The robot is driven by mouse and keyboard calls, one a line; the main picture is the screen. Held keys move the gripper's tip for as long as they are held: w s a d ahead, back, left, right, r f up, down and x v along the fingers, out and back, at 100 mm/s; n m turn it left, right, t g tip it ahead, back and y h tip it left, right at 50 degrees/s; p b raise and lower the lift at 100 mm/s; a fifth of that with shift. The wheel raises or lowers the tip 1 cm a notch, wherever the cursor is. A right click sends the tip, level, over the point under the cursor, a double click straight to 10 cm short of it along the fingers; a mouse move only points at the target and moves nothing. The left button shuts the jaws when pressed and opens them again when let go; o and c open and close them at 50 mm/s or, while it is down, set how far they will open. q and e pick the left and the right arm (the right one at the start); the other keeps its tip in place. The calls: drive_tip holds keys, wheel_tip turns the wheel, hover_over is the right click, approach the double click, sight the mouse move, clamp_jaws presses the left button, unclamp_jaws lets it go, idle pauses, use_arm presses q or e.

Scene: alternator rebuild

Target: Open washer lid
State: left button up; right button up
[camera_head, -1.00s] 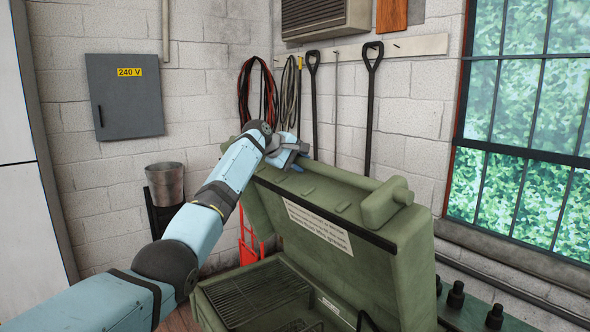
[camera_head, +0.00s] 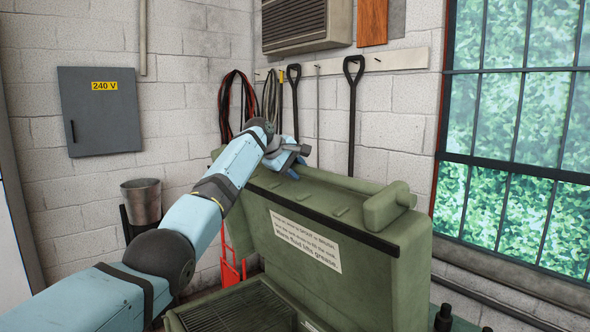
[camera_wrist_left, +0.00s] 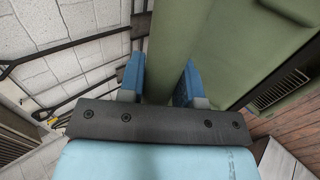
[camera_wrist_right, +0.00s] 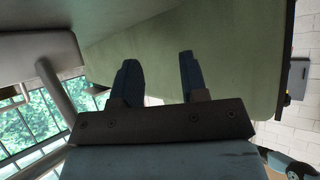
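The green washer lid (camera_head: 370,262) stands raised, with its labelled face towards me. Below it the washer's tub shows a dark grate (camera_head: 240,312). My left gripper (camera_head: 295,168) is at the lid's top edge, near its left corner. In the left wrist view its blue fingers (camera_wrist_left: 163,82) are apart, with green lid surface (camera_wrist_left: 215,40) between and beside them; firm contact cannot be told. My right gripper is out of the head view. In the right wrist view its fingers (camera_wrist_right: 158,80) are apart and empty, in front of a broad green surface (camera_wrist_right: 220,55), apparently the washer.
Behind the lid, shovels (camera_head: 352,115) and cables (camera_head: 235,105) hang on the wall. A grey 240 V box (camera_head: 100,110) and a metal bucket (camera_head: 142,200) are at the left. A window (camera_head: 515,140) is at the right.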

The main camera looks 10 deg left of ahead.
use_arm(q)
drive_tip(key=o, duration=0.3)
drive_tip(key=shift+d+f, duration=0.1)
drive_tip(key=shift+f, duration=0.1)
drive_tip(key=shift+o, duration=0.7)
drive_tip(key=shift+w, duration=0.1)
use_arm(e)
drive_tip(key=shift+w+r, duration=0.1)
use_arm(q)
drive_tip(key=shift+r, duration=0.1)
drive_tip(key=shift+r, duration=0.15)
use_arm(e)
drive_tip(key=shift+f, duration=0.2)
drive_tip(key=f+b, duration=0.1)
drive_tip(key=b, duration=0.1)
drive_tip(key=f+b, duration=0.2)
drive_tip(key=shift+a+f+n+b, duration=0.2)
drive_tip(key=shift+f+n+b, duration=0.05)
drive_tip(key=shift+n+b, duration=0.05)
use_arm(q)
drive_tip(key=v, duration=1.3)
drive_tip(key=shift+s+r, duration=0.2)
drive_tip(key=shift+s, duration=0.1)
use_arm(e)
drive_tip(key=shift+a+r, duration=0.1)
drive_tip(key=shift+r, duration=0.05)
